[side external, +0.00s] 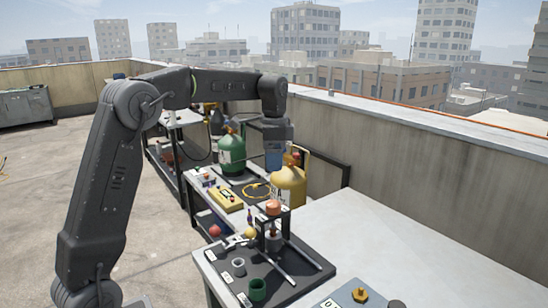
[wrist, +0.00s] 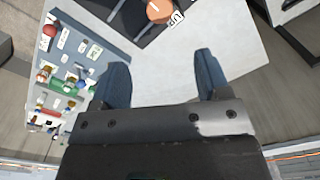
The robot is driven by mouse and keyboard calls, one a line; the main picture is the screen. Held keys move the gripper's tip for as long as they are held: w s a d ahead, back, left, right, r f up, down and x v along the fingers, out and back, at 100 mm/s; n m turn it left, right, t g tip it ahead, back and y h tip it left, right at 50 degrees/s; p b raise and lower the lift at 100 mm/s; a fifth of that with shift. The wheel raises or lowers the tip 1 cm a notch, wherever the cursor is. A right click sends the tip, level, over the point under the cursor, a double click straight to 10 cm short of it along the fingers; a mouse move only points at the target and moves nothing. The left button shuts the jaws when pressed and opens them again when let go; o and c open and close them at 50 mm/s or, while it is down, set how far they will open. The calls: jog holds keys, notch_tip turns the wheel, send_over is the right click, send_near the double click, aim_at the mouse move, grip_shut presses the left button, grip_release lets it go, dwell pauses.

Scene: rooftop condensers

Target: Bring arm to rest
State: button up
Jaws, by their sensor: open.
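My gripper (side external: 273,162) hangs from my raised arm and points down in the side view, above the work table. In the wrist view my gripper (wrist: 160,62) shows two blue fingers spread well apart. Nothing shows between them except a pale surface far below. The fingers appear to touch nothing. In the side view the gripper overlaps the yellow cylinder region, and I cannot tell its exact distance from it.
A black mat (side external: 308,258) carries a small stand with an orange top (side external: 273,207), a green cup (side external: 257,289) and rods. A green cylinder (side external: 231,150) and a yellow cylinder (side external: 290,187) stand behind. The pale tabletop (side external: 390,238) at right is mostly clear. A parapet wall (side external: 440,165) runs behind.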

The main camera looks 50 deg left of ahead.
jog(key=s+d+f+n+t, duration=0.1)
jog(key=s+d+n+t, duration=0.1)
jog(key=s+d, duration=0.3)
jog(key=s+d+n+t, duration=0.1)
jog(key=s+d, duration=0.4)
jog(key=s, duration=0.7)
jog(key=s+d+f+n+t, duration=0.1)
jog(key=s+d+n, duration=0.3)
jog(key=s, duration=0.4)
jog(key=shift+s+d+f+t, duration=0.2)
jog(key=shift+d+f+t, duration=0.15)
jog(key=shift+d+t, duration=0.5)
